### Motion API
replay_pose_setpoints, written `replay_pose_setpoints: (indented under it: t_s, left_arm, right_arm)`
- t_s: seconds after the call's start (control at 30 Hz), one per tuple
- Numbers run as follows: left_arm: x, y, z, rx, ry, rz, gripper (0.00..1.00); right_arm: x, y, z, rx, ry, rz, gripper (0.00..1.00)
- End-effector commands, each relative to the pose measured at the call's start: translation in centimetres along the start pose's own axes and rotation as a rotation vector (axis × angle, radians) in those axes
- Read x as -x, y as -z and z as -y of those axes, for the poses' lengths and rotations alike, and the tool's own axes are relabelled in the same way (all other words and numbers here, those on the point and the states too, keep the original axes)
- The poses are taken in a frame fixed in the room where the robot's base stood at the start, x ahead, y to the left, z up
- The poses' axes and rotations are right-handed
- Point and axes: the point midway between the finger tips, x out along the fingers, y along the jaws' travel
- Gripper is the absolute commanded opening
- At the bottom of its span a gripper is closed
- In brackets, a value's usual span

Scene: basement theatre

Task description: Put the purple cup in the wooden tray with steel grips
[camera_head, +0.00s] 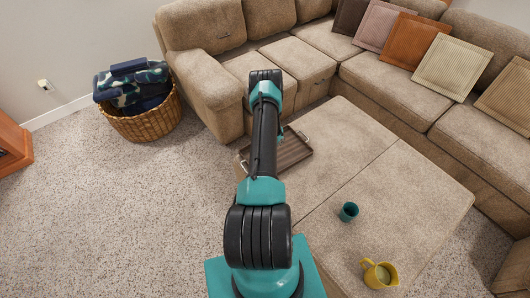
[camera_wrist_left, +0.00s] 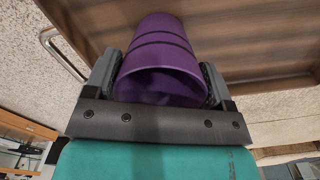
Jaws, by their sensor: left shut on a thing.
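In the left wrist view the purple cup (camera_wrist_left: 165,62) is held between the two fingers of my left gripper (camera_wrist_left: 158,84), its open mouth towards the camera. The wooden tray (camera_wrist_left: 245,38) lies behind the cup there, with a steel grip (camera_wrist_left: 63,55) at the left. I cannot tell whether the cup touches the tray. In the head view the wooden tray (camera_head: 292,154) lies on the beige ottoman, partly covered by my left arm. The cup and left gripper are hidden there behind the arm. My right gripper is not in view.
A teal cup (camera_head: 348,212) and a yellow jug (camera_head: 380,274) stand on the ottoman (camera_head: 412,190), nearer the front. The sofa (camera_head: 291,68) borders its far side. A wicker basket (camera_head: 147,122) sits on the carpet at left. The ottoman's right part is clear.

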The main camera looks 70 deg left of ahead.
Motion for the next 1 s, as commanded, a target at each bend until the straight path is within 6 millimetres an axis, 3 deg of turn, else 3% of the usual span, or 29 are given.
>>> replay_pose_setpoints:
  t_s: [0.2,0.23,0.47,0.77,1.0]
  left_arm:
    - [-0.2,0.0,0.0,0.0,0.0,0.0,0.54]
    - [-0.2,0.0,0.0,0.0,0.0,0.0,0.78]
    - [-0.2,0.0,0.0,0.0,0.0,0.0,1.0]
    - [-0.1,0.0,0.0,0.0,0.0,0.0,1.0]
    - [1.8,-0.1,0.0,0.0,0.0,0.001,1.0]
  right_arm:
    - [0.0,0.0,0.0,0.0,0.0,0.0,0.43]
    - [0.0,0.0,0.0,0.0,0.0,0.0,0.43]
    - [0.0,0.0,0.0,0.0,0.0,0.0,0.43]
    - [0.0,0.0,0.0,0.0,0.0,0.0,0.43]
    - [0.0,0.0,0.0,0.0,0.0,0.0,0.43]
